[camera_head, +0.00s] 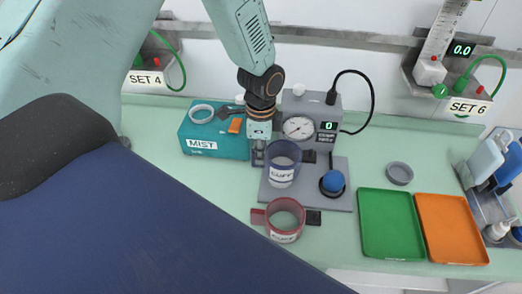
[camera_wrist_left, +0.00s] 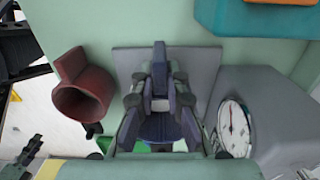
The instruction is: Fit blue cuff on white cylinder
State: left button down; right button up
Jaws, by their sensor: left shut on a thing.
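The blue cuff (camera_head: 283,176), a ring with a white label, is at the grey stand in the head view. My left gripper (camera_head: 259,158) reaches down beside its left side and is shut on it. In the left wrist view the fingers (camera_wrist_left: 160,112) close around a dark blue part, and the cuff (camera_wrist_left: 160,130) shows between and below them. I cannot make out a white cylinder; whether the cuff is around anything or touches the stand cannot be told.
A red cuff (camera_head: 285,218) lies in front. Green (camera_head: 390,225) and orange (camera_head: 450,230) trays and a grey ring (camera_head: 399,173) are farther right.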

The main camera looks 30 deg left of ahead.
aim_at(260, 167)
pick_arm(q)
jog(key=shift+s+r, duration=0.1)
dwell(0.3)
jog(key=shift+f, duration=0.45)
jog(key=shift+f+b, duration=0.2)
jog(key=shift+b, duration=0.1)
jog(key=shift+f+b, duration=0.65)
jog(key=shift+f, duration=0.7)
dwell(0.6)
jog(key=c, duration=1.3)
grip_release()
